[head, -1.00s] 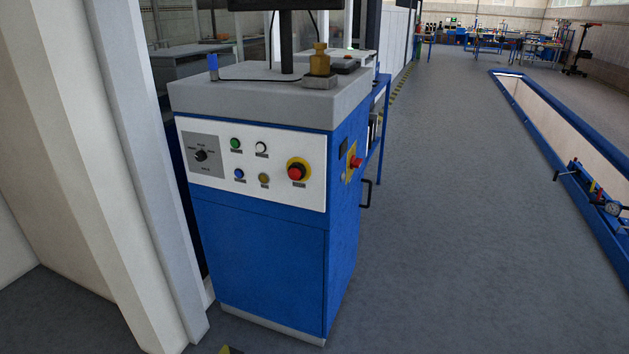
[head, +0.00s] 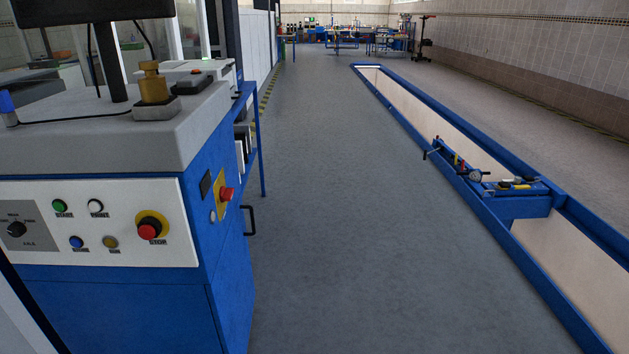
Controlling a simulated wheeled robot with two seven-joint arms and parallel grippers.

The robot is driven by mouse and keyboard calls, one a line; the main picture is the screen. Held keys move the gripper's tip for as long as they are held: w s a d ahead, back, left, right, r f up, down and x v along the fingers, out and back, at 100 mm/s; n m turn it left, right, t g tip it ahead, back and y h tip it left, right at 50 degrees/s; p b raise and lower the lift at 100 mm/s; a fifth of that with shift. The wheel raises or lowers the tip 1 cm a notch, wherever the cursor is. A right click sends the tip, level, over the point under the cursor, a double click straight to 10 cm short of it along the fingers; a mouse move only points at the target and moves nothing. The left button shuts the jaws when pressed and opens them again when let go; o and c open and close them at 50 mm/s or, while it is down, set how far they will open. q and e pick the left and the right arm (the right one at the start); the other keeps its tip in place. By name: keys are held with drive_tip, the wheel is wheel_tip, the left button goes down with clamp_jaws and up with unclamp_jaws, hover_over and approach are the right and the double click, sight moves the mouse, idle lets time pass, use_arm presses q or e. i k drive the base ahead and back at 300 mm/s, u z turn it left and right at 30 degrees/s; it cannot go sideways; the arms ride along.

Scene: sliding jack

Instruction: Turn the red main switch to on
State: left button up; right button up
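The red main switch (head: 226,194) sits on a yellow plate (head: 220,192) on the right side face of the blue control cabinet (head: 235,265). The cabinet stands at the left of the head view. The switch's on or off position is too small to tell. A separate red stop button (head: 149,229) with a yellow collar is on the white front panel (head: 110,255). Neither of my grippers shows in the head view.
A black handle (head: 250,220) sticks out at the cabinet's right side, near a blue shelf frame (head: 261,150). Grey floor (head: 350,220) is clear to the right. Beyond it runs a blue-edged pit (head: 480,205) with a jack (head: 500,187) across it.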

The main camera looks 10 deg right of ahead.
sight(225, 195)
drive_tip(key=z, duration=0.25)
drive_tip(key=i, duration=0.9)
drive_tip(key=u, duration=0.15)
